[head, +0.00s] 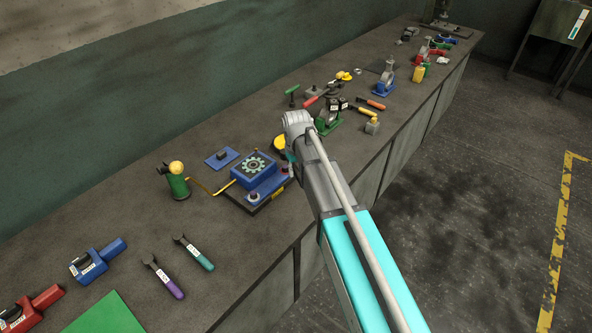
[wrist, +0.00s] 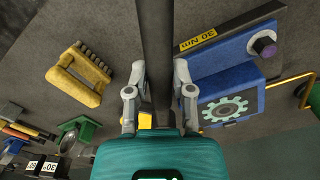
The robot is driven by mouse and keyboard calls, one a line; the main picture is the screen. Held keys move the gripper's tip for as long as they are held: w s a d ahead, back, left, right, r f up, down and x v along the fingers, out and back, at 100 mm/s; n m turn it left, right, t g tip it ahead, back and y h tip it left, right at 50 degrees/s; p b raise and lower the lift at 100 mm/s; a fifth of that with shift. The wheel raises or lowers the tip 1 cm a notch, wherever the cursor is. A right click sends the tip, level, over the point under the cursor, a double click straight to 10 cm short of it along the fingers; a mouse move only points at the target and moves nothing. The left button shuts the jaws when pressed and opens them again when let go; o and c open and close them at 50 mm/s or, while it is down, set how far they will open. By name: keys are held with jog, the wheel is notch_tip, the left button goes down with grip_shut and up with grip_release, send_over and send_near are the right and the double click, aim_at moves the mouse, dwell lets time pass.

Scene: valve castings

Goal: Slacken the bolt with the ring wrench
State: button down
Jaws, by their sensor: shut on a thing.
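My gripper (wrist: 158,100) is shut on a long dark bar (wrist: 155,45), which appears to be the ring wrench's shaft. The bar runs up between the fingers and out of the top of the wrist view, so no ring end shows. In the head view my arm hides the gripper and what it holds. A blue fixture (wrist: 231,85) with a gear emblem and a "30 Nm" label lies right of the bar; it also shows in the head view (head: 240,177).
A yellow ridged block (wrist: 78,77) lies left of the gripper. A green post with a yellow ball (head: 178,181) stands left of the fixture. Two wrenches (head: 163,277) (head: 194,252) lie nearer the front.

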jog(key=shift+f+b, duration=1.7)
jog(key=shift+f, duration=0.2)
jog(key=shift+a+f+b, duration=0.1)
jog(key=shift+f+b, duration=1)
jog(key=shift+b, duration=0.05)
dwell(0.4)
jog(key=shift+w+d+n, duration=0.65)
jog(key=shift+d+n, duration=0.15)
jog(key=shift+n, duration=0.4)
jog(key=shift+w+d+n, duration=0.6)
jog(key=shift+d+n, duration=0.2)
jog(key=shift+n, duration=0.4)
jog(key=shift+w+d+n, duration=0.35)
jog(key=shift+w+n, duration=0.2)
jog(key=shift+n, duration=0.25)
jog(key=shift+w+d+n, duration=0.3)
jog(key=shift+w+n, duration=0.3)
jog(key=shift+n, duration=0.2)
jog(key=shift+w+d+n, duration=0.35)
jog(key=shift+w+n, duration=0.2)
jog(key=shift+n, duration=0.25)
